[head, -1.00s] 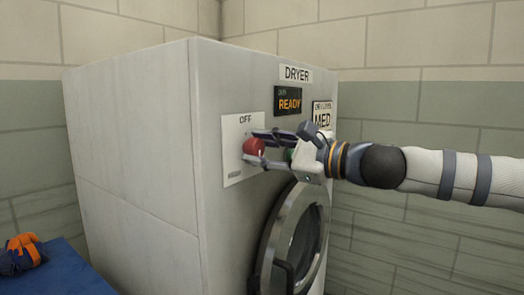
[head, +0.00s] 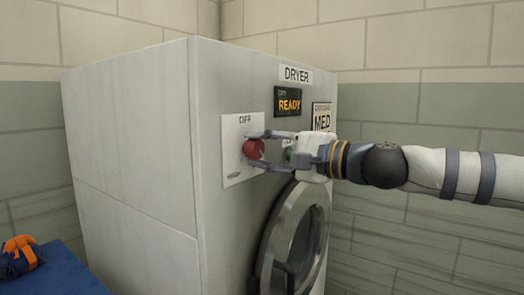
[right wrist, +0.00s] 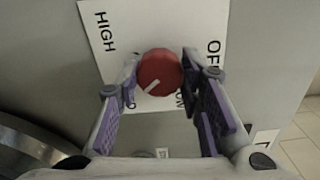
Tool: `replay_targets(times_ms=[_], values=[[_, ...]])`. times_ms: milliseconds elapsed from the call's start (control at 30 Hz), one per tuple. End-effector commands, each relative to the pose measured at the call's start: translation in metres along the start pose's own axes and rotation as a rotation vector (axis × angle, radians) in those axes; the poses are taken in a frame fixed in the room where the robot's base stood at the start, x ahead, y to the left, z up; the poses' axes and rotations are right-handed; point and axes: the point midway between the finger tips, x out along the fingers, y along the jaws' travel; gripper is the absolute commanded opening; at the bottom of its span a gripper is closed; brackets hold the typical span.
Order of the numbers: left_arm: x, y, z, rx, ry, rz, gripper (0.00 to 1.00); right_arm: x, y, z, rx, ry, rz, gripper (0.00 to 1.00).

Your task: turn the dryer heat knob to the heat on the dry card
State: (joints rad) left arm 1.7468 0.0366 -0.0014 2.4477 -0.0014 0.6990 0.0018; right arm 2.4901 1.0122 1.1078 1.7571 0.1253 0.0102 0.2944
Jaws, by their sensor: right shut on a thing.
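The red heat knob (head: 253,149) sits on a white plate (head: 233,173) on the dryer front. My right gripper (head: 257,149) is shut on the knob, one finger on each side. In the right wrist view, the white mark on the knob (right wrist: 160,68) points down-left, towards a partly hidden label ending in D. HIGH is at the plate's upper left there, OFF at the right and a partly covered LOW below. The dry card (head: 322,117) reads MED in large letters. My left gripper is not in view.
The white dryer (head: 130,150) has a display (head: 289,101) reading READY and a round door (head: 296,240) just below my right gripper. An orange and dark blue item (head: 18,256) lies on a blue surface (head: 65,275) at lower left. Tiled walls stand behind.

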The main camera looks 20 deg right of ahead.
Motion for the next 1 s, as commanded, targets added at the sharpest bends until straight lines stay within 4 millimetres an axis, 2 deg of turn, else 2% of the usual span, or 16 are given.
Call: replay_targets(times_ms=[567,600,667,1000], values=[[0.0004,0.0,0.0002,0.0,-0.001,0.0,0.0,-0.0001,0.0002,-0.0008,-0.027,0.002,0.0,0.06],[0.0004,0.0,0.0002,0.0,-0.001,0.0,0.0,-0.0001,0.0002,-0.0008,-0.027,0.002,0.0,0.4],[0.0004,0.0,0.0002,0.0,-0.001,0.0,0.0,-0.0001,0.0002,-0.0007,-0.027,0.002,0.0,0.54],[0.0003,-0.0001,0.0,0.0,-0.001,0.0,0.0,-0.005,-0.0009,-0.0007,-0.027,0.002,-0.001,0.54]])
